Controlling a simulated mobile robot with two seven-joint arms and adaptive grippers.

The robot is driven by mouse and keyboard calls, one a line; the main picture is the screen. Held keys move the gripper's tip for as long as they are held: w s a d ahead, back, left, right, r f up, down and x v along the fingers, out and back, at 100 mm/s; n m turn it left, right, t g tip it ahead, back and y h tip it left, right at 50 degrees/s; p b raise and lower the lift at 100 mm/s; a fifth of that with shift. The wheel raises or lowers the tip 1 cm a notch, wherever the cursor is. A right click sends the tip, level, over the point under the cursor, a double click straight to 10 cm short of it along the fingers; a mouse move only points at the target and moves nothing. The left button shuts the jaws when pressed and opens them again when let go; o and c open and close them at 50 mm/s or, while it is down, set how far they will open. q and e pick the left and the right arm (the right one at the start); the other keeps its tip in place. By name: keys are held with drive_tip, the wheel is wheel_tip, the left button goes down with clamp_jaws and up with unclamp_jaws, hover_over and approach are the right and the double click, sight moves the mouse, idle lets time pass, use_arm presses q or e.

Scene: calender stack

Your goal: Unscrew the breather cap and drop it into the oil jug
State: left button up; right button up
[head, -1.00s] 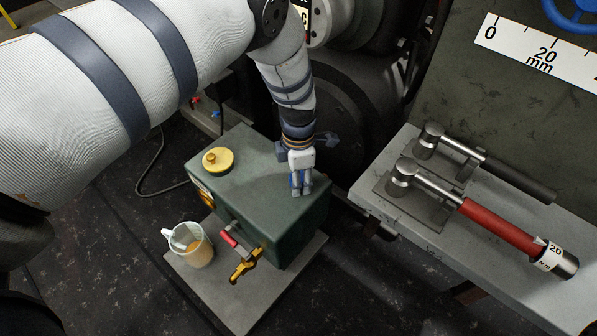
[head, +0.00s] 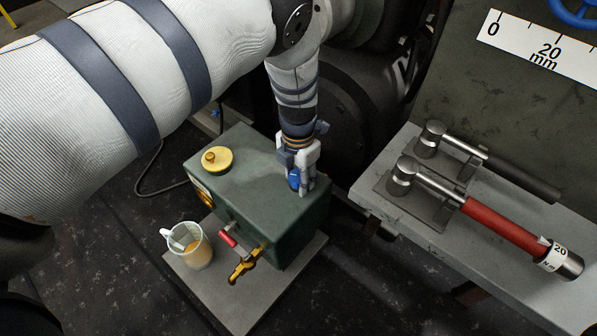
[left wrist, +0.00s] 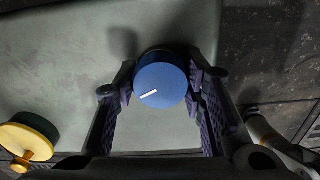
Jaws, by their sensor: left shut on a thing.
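The blue round breather cap (head: 293,181) is at the right end of the top of the green oil tank (head: 255,180). My left gripper (head: 301,186) points down over the tank and is shut on the cap. In the left wrist view the cap (left wrist: 162,82) sits between the two finger pads, with a white line on its top. Whether it is seated or slightly lifted cannot be told. The oil jug (head: 200,257), clear with brownish liquid inside, stands left of the tank's front. My right gripper is not in view.
A yellow cap (head: 217,160) is on the tank's left end. A brass tap (head: 244,266) with a red handle (head: 228,239) sticks out of its front beside the jug. Two torque wrenches, one red-handled (head: 500,226), lie on the grey bench (head: 385,207) at right.

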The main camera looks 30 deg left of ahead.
use_arm(q)
drive_tip(key=shift+s+f, duration=0.15)
drive_tip(key=shift+s, duration=0.05)
drive_tip(key=shift+n, duration=1.2)
drive_tip(key=o, duration=1)
drive_tip(key=shift+c, duration=0.2)
drive_tip(key=shift+o, duration=1.4)
drive_tip(key=shift+w, duration=0.1)
